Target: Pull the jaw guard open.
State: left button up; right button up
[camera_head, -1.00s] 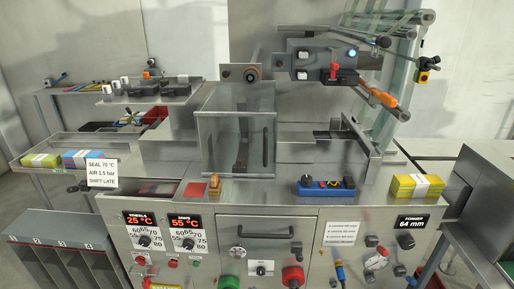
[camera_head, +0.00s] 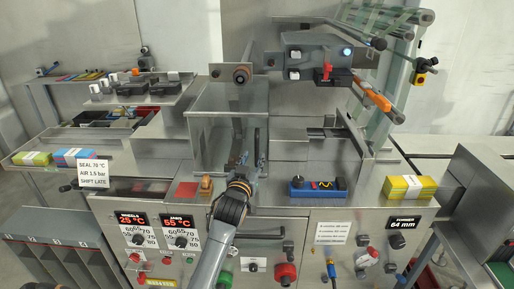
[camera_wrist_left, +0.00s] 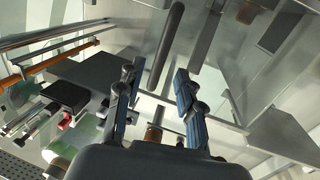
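The jaw guard (camera_head: 212,130) is a clear box-like panel in the middle of the machine, and it looks closed. A dark rod-like handle (camera_wrist_left: 168,42) shows in the left wrist view, ahead of and between my finger pads. My left gripper (camera_head: 250,163) is in front of the guard's lower right part. In the left wrist view the left gripper (camera_wrist_left: 155,82) has its two blue-padded fingers apart with nothing clasped. In the head view the handle is hard to make out behind the fingers.
A control box (camera_head: 318,58) overhangs at upper right. Dials and buttons cover the front panel below.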

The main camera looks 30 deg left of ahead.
aim_at(256, 151)
pick_arm(q)
jog(key=p+x, duration=0.1)
jog(key=x, duration=0.5)
grip_shut()
